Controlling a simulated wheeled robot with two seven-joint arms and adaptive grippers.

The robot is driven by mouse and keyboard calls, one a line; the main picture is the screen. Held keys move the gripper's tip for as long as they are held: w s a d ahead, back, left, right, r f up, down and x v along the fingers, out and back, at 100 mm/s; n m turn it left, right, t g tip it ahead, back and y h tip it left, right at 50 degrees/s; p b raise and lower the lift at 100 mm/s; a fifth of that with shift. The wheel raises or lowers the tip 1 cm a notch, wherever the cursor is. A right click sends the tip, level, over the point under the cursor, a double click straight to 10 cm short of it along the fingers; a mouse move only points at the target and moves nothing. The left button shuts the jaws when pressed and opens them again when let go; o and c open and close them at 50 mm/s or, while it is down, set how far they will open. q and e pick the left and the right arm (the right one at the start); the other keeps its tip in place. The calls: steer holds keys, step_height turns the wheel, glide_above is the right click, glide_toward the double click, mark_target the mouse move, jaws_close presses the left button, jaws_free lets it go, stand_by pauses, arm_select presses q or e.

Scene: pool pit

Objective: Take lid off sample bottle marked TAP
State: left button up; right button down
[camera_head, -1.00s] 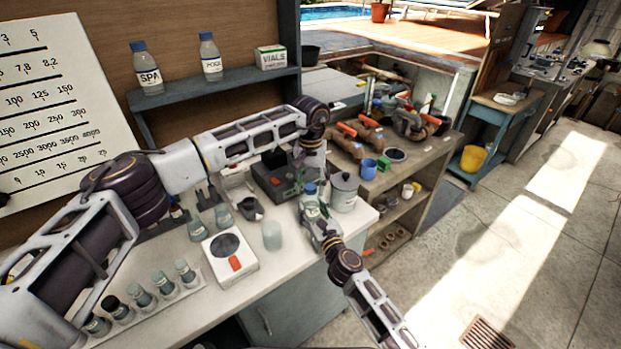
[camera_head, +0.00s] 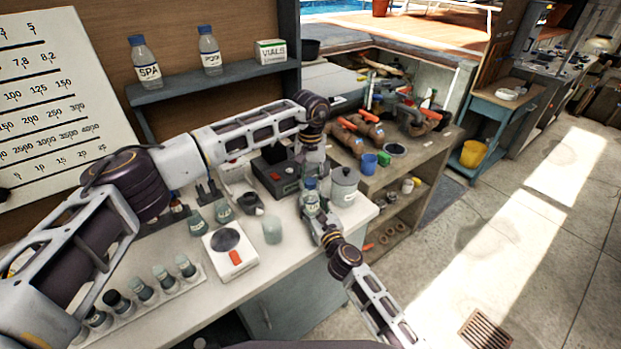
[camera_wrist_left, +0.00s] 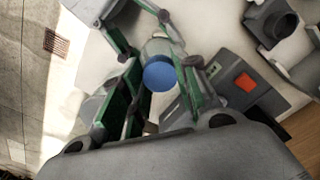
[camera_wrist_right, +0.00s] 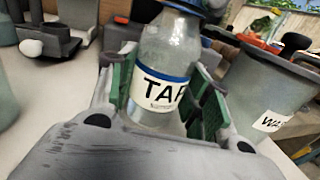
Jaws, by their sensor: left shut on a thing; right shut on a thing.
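The sample bottle marked TAP (camera_wrist_right: 160,70) is clear, with a white and blue label, and stands upright in the right wrist view. Its blue lid (camera_wrist_left: 160,76) is seen from above in the left wrist view. The lid's lower edge also shows at the top of the right wrist view, at the bottle's neck. My right gripper (camera_wrist_right: 168,95) is shut on the bottle's body from the side. My left gripper (camera_wrist_left: 158,75) comes from above, with its fingers on both sides of the lid, shut on it. In the head view the bottle (camera_head: 312,201) is small and partly hidden by both grippers.
A black device with a red button (camera_head: 275,178), a beaker (camera_head: 272,230) and a white scale (camera_head: 231,262) stand nearby. Bottles marked SPA (camera_head: 148,72) and POOL (camera_head: 210,60) are on the shelf.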

arm_select(q)
steer(key=n, duration=2.5)
steer(key=shift+n, duration=0.3)
steer(key=n, duration=0.4)
steer(key=shift+w+r+n, duration=0.1)
steer(key=shift+n, duration=0.2)
steer(key=n, duration=0.3)
steer(key=shift+n, duration=0.4)
steer(key=n, duration=0.8)
